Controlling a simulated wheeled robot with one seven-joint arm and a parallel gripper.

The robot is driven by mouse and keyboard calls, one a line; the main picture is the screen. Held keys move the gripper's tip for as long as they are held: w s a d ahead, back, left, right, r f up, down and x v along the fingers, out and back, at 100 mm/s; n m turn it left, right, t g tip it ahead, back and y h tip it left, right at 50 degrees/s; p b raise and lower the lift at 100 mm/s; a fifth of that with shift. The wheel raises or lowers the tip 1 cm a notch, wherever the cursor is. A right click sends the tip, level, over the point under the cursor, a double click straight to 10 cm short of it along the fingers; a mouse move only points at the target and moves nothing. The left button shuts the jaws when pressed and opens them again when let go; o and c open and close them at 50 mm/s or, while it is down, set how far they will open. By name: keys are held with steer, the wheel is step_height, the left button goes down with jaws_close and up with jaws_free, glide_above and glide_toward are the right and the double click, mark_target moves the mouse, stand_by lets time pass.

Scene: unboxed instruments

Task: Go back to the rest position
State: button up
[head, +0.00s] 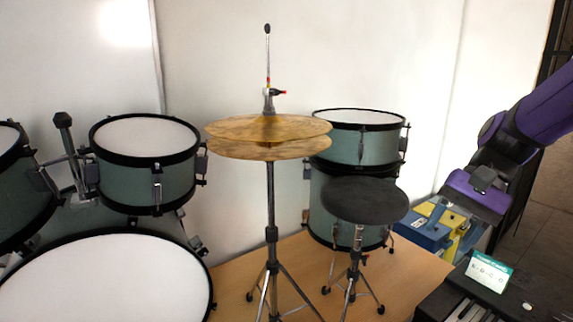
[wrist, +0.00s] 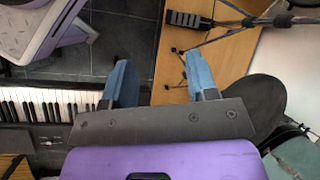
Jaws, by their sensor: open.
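My gripper (wrist: 160,75) is open in the wrist view, with its two blue fingers spread apart and nothing between them. Below the fingers in that view is a gap between a piano keyboard and a wooden platform. The fingertips cannot be made out clearly there.
A drum kit with cymbals (head: 268,130) stands on the wooden platform (head: 240,277). A keyboard (wrist: 45,103) also shows at lower right in the head view (head: 470,312), near a small green-and-white box (head: 488,273). Dark floor (wrist: 120,38) lies between keyboard and platform.

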steer(key=s+d+r+n+t+h, duration=0.2)
steer(key=s+r+n+t+h, duration=0.4)
steer(key=s, duration=0.5)
steer(key=shift+s+d+r+n+t, duration=0.3)
steer(key=shift+s+d+r+t, duration=0.1)
steer(key=shift+r+t, duration=0.45)
stand_by(2.5)
